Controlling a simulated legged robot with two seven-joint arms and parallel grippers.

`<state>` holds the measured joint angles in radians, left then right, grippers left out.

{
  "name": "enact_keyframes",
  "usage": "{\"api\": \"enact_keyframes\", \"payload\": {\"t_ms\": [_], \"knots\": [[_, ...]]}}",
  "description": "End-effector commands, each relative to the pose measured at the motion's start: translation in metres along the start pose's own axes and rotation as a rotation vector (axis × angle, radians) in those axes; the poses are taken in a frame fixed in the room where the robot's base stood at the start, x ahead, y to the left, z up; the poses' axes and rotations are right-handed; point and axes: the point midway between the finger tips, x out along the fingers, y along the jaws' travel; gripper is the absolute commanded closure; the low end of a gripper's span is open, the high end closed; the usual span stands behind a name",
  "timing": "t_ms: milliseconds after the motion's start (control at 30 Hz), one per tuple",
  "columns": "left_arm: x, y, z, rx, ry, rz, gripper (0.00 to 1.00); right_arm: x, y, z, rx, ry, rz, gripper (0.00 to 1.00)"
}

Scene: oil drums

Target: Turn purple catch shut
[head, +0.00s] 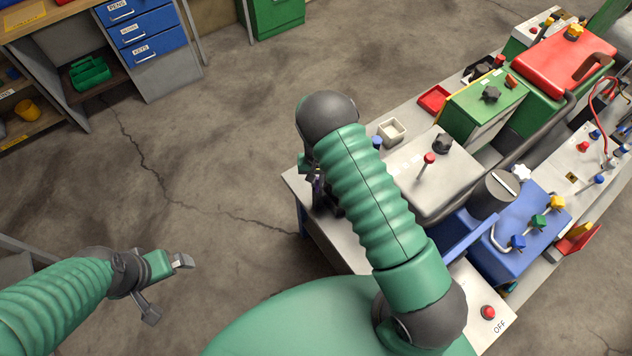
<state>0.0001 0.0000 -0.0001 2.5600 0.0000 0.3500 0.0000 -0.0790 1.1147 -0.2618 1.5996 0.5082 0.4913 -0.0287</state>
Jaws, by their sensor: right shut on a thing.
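A small bit of the purple catch (316,187) shows at the left end of the workbench. The rest of it is hidden behind my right arm and gripper. My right gripper (318,194) is shut on the purple catch, with its fingers mostly hidden by my green forearm. I cannot tell the angle of the catch. My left gripper (170,287) is at the lower left, open and empty over the floor, well apart from the bench.
Blue drawers (150,35) stand upper left. Floor between is clear.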

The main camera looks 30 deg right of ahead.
Motion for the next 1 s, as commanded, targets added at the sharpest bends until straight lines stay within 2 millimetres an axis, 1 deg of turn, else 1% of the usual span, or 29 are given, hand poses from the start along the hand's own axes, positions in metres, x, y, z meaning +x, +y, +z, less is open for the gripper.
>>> {"api": "enact_keyframes", "payload": {"t_ms": [33,400,800,1000], "knots": [[0.005,0.0,0.001,0.0,0.0,0.0,0.0,0.005,0.0,0.005,0.042,-0.012,0.001,1.0],[0.016,0.0,0.004,0.0,0.0,0.0,0.0,0.004,0.001,0.006,0.392,-0.016,0.004,1.0],[0.021,0.0,0.005,0.0,0.0,0.0,0.0,0.004,0.001,0.007,0.747,-0.016,0.006,1.0],[0.022,0.0,0.005,0.0,0.0,0.0,0.0,0.004,0.001,0.008,0.871,-0.016,0.007,1.0]]}}
